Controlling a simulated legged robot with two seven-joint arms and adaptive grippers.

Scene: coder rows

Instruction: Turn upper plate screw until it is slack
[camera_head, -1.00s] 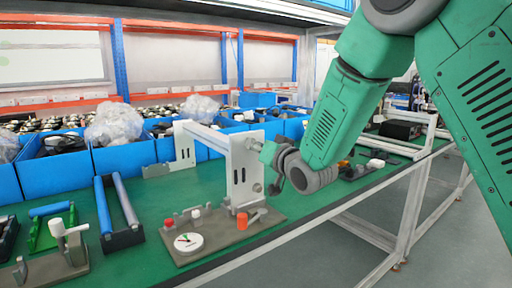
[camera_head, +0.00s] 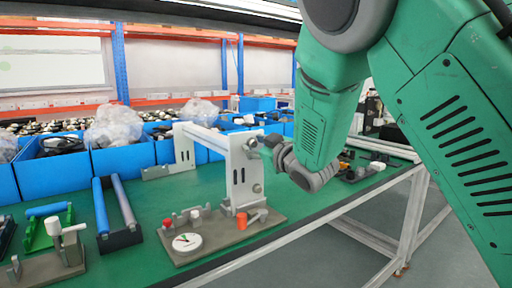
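A grey-white upright plate (camera_head: 241,182) stands on a brown base on the green table. The upper plate screw (camera_head: 252,143) is a small knob near the top of its right face. A lower knob (camera_head: 257,188) sits further down on the same face. My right gripper (camera_head: 266,146) is at the upper screw, coming from the right. My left gripper is not in view.
The base (camera_head: 208,249) carries a dial gauge (camera_head: 187,242), a red knob and an orange cylinder (camera_head: 242,221). Blue bins (camera_head: 123,158) line the back. A roller fixture (camera_head: 122,239) stands to the left. The table's front edge runs below my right arm.

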